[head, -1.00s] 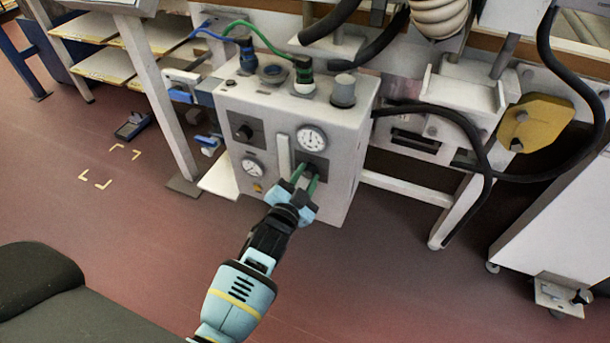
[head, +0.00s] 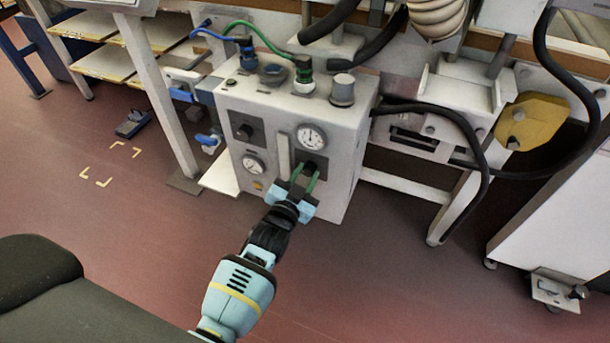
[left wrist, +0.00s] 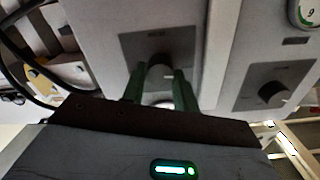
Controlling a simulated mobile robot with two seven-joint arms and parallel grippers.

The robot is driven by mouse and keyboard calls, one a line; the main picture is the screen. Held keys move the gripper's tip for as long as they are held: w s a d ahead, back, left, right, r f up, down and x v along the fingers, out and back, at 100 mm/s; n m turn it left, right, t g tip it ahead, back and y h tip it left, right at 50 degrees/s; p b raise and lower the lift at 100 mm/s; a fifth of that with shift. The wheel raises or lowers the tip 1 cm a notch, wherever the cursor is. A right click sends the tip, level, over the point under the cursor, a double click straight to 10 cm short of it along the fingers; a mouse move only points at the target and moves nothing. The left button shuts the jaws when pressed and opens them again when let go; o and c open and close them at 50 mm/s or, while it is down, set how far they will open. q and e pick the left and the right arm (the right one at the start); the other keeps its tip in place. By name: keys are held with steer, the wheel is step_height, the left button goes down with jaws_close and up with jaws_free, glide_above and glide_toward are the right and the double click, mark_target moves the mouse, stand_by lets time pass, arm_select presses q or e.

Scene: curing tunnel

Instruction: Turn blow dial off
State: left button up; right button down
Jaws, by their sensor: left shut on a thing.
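A dark dial sits on a dark square plate at the lower right of the front of a light grey control box (head: 335,190). My left gripper (head: 308,176) reaches it from the front with its two green fingers. In the left wrist view the round dial (left wrist: 160,75) shows between the fingers, and the gripper (left wrist: 160,88) is shut on it. The fingers hide part of the dial, and I cannot read its pointer or any label. My right gripper is in neither view.
A second black dial (head: 244,132) and two round gauges, one upper (head: 311,137) and one lower (head: 253,165), share the panel. A black hose (head: 440,112) curves at the right. A white wheeled cabinet (head: 560,210) stands further right. The floor in front is clear.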

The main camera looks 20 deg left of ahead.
arm_select(q)
steer(key=o, duration=1)
steer(key=shift+c, duration=0.2)
steer(key=s+p, duration=0.1)
steer(key=s, duration=0.6)
steer(key=shift+s+a, duration=0.15)
steer(key=shift+s, duration=0.25)
